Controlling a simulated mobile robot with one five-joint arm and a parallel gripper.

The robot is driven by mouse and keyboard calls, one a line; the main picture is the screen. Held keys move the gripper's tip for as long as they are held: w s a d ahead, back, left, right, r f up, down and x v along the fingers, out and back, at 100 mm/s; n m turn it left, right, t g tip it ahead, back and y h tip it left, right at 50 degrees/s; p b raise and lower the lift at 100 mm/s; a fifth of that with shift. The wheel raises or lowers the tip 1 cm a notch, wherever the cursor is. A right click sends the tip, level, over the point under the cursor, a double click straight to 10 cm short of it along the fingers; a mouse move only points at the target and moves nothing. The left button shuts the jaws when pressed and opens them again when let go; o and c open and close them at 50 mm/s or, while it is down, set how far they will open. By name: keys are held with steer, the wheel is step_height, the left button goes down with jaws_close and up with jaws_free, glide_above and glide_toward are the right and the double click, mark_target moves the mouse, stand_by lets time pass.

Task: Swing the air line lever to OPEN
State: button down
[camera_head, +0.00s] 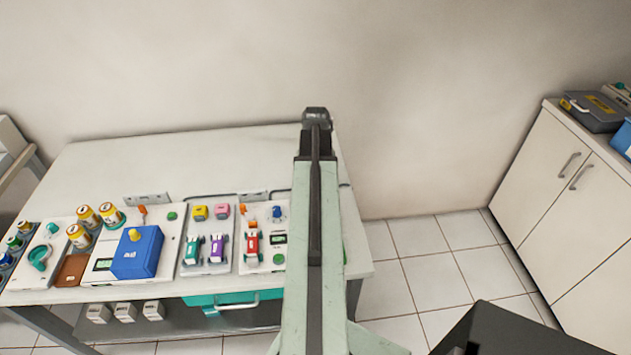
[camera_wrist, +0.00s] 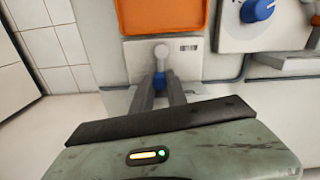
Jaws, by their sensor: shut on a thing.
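The air line lever shows in the wrist view, with a pale round pivot (camera_wrist: 161,52) and a blue grip (camera_wrist: 159,78) that points down in the picture toward my gripper. It is mounted on a light plate (camera_wrist: 138,50) with a small dark label (camera_wrist: 188,47), too blurred to read. My gripper (camera_wrist: 159,86) has its two grey fingers on either side of the blue grip and is shut on it. In the head view my arm covers the middle of the scene, and I cannot make out the lever or my fingertips there.
An orange tray (camera_wrist: 164,14) lies just beyond the lever plate. A white box with a blue dial (camera_wrist: 257,10) stands to the right. Tiled floor (camera_head: 425,265) is open to the right.

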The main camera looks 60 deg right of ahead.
steer(key=m, duration=0.2)
steer(key=s+m, duration=0.1)
steer(key=m, duration=0.1)
steer(key=shift+s+d, duration=0.2)
steer(key=shift+s+m, duration=0.3)
steer(key=shift+m, duration=0.65)
steer(key=shift+s+m, duration=0.25)
steer(key=shift+m, duration=0.7)
steer(key=c, duration=1.6)
jaws_free()
steer(key=shift+r, duration=0.1)
step_height(320, 180, up, 8)
steer(key=p, duration=0.7)
steer(key=shift+p, duration=0.4)
